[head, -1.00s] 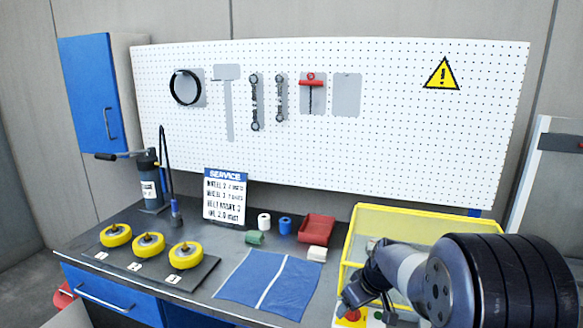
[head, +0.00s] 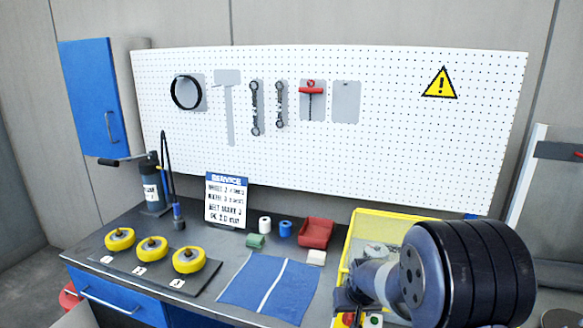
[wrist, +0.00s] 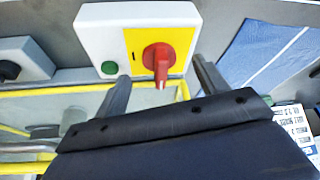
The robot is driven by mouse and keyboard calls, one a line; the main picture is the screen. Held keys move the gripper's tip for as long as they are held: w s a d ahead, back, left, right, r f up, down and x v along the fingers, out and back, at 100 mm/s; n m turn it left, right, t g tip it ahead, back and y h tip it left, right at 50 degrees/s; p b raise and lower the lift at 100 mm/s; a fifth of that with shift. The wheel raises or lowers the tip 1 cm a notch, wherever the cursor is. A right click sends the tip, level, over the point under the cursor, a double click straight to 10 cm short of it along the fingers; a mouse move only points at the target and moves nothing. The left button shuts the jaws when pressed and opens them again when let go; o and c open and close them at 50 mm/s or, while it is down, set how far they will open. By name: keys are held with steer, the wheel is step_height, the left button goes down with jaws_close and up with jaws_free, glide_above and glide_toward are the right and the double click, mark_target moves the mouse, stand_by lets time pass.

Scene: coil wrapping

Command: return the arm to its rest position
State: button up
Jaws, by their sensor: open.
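My gripper (wrist: 158,95) is open and empty in the wrist view, its two dark fingers spread apart. A red rotary switch (wrist: 158,58) on a yellow plate shows beyond the fingertips, with a green button (wrist: 109,68) beside it on a white box (wrist: 100,35). I cannot tell the exact gap between fingers and switch. In the head view my arm (head: 425,275) stands at the lower right, and its large dark joint hides most of the gripper. Part of the red switch (head: 348,319) shows low beside it.
A yellow-framed enclosure (head: 385,214) stands behind my arm. The bench holds a blue cloth (head: 262,284), a red bin (head: 316,232), small rolls, a service sign (head: 226,200) and yellow wheels (head: 151,248). A pegboard (head: 330,130) with tools hangs behind. Air above the bench is clear.

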steer(key=shift+a+m+h, duration=0.1)
steer(key=shift+m+h, duration=0.5)
steer(key=shift+m, duration=0.9)
steer(key=shift+m, duration=0.3)
